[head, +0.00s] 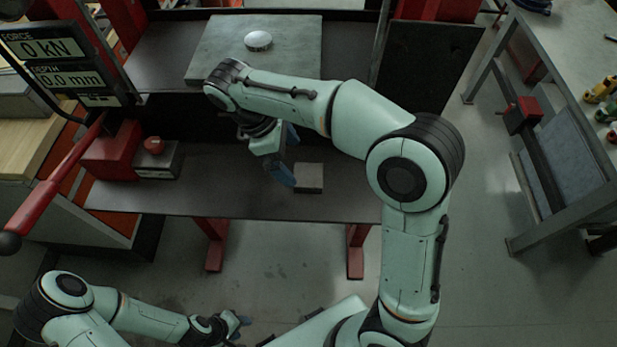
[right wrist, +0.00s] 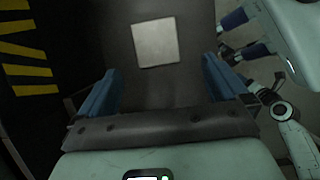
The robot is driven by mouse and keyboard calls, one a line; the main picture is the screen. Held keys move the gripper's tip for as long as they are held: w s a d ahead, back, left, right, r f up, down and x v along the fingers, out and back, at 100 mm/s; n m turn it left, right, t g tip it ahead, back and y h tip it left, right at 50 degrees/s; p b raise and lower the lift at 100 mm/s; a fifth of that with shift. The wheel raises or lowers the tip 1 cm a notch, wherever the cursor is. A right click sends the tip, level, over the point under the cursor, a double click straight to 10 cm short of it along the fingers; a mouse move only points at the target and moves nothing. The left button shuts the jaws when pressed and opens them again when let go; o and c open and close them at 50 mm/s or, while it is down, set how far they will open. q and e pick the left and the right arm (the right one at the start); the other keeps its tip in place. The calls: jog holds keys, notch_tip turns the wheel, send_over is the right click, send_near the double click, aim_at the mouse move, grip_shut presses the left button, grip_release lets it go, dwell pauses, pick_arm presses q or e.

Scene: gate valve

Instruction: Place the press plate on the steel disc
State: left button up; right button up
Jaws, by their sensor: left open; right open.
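The press plate appears to be the small grey square plate (head: 309,178) lying flat on the lower dark shelf. It also shows in the right wrist view (right wrist: 155,42), beyond the fingers. The steel disc (head: 258,40) is a shiny round disc on a large grey slab on the upper level. My right gripper (head: 286,156) is open and empty, with blue fingers, above the shelf just left of the plate in the head view. In the right wrist view my right gripper (right wrist: 160,92) has its fingers wide apart. My left gripper (head: 242,324) is open, low at the bottom, away from the shelf.
The grey slab (head: 215,55) rests on the upper bed. A control box with a red button (head: 155,150) stands on the lower shelf's left. A red lever (head: 60,180) and a force display (head: 62,62) are at the left.

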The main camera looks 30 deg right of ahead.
aim_at(307, 175)
jog(key=x, duration=0.3)
jog(key=shift+s+r, duration=0.1)
jog(key=shift+d+f, duration=0.15)
jog(key=shift+f, duration=0.25)
jog(key=x, duration=0.2)
jog(key=b+x, duration=0.1)
jog(key=x, duration=0.1)
jog(key=shift+d+f, duration=0.3)
jog(key=shift+d, duration=0.05)
jog(key=c, duration=1.8)
pick_arm(q)
jog(key=shift+s+f, duration=0.8)
jog(key=shift+f, duration=0.2)
pick_arm(e)
grip_shut()
jog(key=r, duration=0.4)
jog(key=r+p, duration=0.1)
jog(key=r, duration=0.4)
jog(key=shift+w+r, duration=0.15)
jog(key=shift+w, duration=0.05)
pick_arm(q)
jog(key=shift+w+r, duration=0.9)
jog(key=shift+r, duration=0.15)
pick_arm(e)
jog(key=shift+r, duration=0.45)
